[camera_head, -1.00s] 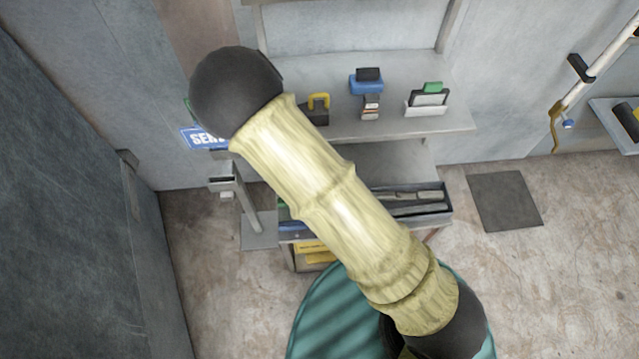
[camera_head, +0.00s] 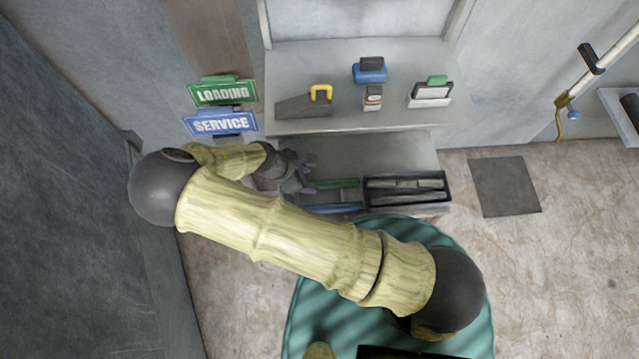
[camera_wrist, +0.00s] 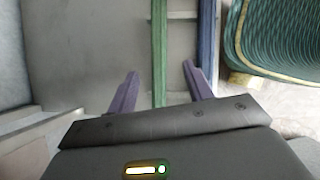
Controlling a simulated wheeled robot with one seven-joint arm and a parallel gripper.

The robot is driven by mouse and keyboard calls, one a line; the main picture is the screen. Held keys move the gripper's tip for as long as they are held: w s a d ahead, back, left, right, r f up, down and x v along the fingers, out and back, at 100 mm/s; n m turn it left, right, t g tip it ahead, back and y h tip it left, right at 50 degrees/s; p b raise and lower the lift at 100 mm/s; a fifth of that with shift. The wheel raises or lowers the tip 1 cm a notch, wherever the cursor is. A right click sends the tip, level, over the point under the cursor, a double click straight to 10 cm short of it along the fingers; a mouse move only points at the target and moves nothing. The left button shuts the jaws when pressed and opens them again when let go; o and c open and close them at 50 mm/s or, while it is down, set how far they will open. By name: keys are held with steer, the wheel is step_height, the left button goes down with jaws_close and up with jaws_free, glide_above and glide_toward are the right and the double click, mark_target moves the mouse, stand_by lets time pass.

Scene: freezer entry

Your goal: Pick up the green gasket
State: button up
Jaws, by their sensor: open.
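The green gasket is a long thin green strip (camera_head: 335,184) on the lower shelf, left of a black tray. In the wrist view the green gasket (camera_wrist: 159,50) runs up the picture, with its near end between my fingers. My gripper (camera_wrist: 160,72) is open, with purple fingers on either side of the strip and nothing held. In the head view my gripper (camera_head: 308,178) is at the left end of the strip. I cannot tell how far above the strip the fingers are. My wrist hides part of the shelf.
A blue strip (camera_head: 332,208) lies parallel to the green one, near my right finger in the wrist view (camera_wrist: 206,45). A black tray (camera_head: 449,190) with grey strips stands to the right. The upper shelf (camera_head: 330,125) overhangs behind. A teal round object (camera_head: 470,265) stands in front.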

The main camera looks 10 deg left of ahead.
mark_target(319, 184)
steer(key=shift+w+d+f, duration=0.1)
steer(key=shift+d+f, duration=0.15)
steer(key=shift+f, duration=0.2)
steer(key=b+x, duration=0.1)
steer(key=x, duration=0.4)
steer(key=shift+w+f, duration=0.1)
steer(key=shift+f, duration=0.05)
steer(key=shift+c, duration=0.2)
jaws_close()
